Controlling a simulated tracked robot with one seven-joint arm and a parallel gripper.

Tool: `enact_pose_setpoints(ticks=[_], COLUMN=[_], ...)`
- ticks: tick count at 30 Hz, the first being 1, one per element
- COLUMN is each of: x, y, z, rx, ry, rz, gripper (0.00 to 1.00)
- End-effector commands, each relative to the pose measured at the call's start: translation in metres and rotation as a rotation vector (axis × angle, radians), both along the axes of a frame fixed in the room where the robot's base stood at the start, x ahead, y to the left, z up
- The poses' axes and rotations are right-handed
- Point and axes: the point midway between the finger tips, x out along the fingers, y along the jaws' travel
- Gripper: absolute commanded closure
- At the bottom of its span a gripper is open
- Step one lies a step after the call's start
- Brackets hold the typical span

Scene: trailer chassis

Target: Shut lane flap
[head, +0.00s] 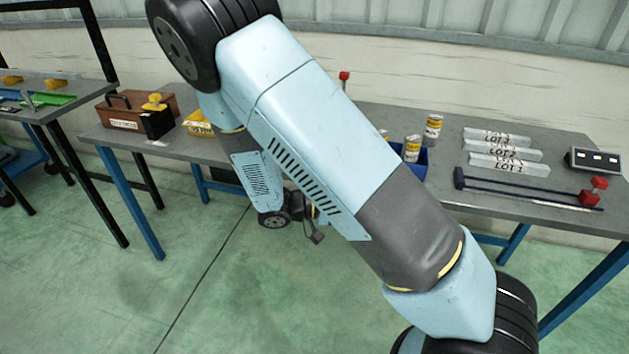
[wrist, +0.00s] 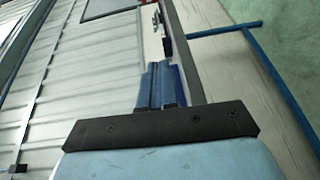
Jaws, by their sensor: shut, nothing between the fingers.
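No part is clearly marked as the lane flap. Three pale bars lettered LOT lie side by side on the bench at the right of the head view; the nearest bar (head: 509,165) reads LOT 1. In front of them a dark rail runs to a red handle (head: 597,188). My gripper (head: 317,236) is small in the head view, low in front of the bench and well left of the bars. It is shut and empty.
A blue bin (head: 421,160) with labelled cans stands on the grey bench (head: 375,116), partly behind my arm. A brown toolbox (head: 118,112) stands at its left end. A small dark box (head: 594,160) lies at the far right. The green floor before the bench is clear.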

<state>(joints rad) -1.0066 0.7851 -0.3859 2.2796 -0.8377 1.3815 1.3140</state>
Motion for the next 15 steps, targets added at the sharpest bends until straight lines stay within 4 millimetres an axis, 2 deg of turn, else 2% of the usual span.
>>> enact_pose_setpoints(ticks=[15], x=[0.02], y=[0.063], z=[-0.055], rx=[-0.456], ry=[-0.252], rz=[0.49], gripper=[1.0])
